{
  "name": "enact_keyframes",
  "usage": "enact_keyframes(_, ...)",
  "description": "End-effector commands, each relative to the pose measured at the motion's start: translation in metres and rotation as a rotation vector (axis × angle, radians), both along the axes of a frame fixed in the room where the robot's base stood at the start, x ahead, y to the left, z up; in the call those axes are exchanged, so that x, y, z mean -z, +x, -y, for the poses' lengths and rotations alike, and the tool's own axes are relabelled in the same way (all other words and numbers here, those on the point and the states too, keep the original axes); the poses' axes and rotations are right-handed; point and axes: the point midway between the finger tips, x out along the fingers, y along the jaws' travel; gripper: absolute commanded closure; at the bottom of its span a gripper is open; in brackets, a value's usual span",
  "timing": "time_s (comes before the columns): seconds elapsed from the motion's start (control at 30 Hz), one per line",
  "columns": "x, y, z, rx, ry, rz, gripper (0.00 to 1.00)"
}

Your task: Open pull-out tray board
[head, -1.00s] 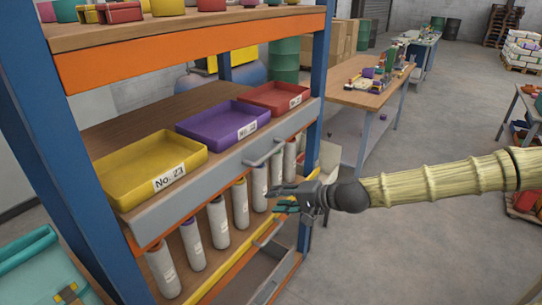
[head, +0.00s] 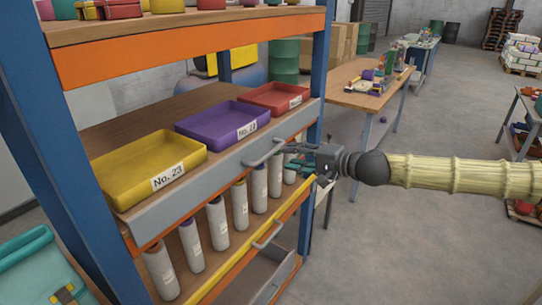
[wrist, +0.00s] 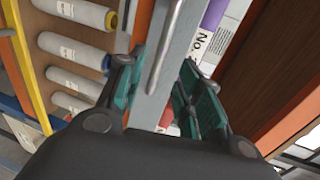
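The pull-out tray board has a grey front (head: 200,186) and a bar handle (head: 265,154). It sits in the shelf rack, its front about flush with the posts. My gripper (head: 288,160) is open and empty at the right end of this handle, in front of the board. In the wrist view, the handle (wrist: 164,48) runs between the two teal fingers of my gripper (wrist: 158,78). Neither finger visibly grips it; I cannot tell how deep it lies between them.
Yellow (head: 150,168), purple (head: 222,124) and red (head: 275,98) trays stand on the board. Below are several white cylinders (head: 217,222) and a lower yellow-edged board with its own handle (head: 267,235). A blue post (head: 318,90) stands close by.

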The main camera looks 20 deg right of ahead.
Motion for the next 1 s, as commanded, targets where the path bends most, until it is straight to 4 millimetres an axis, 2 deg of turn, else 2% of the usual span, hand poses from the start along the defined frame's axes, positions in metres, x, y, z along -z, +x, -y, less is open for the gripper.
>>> enact_keyframes(1.0,0.016,0.059,-0.047,-0.001,-0.001,0.000,0.65)
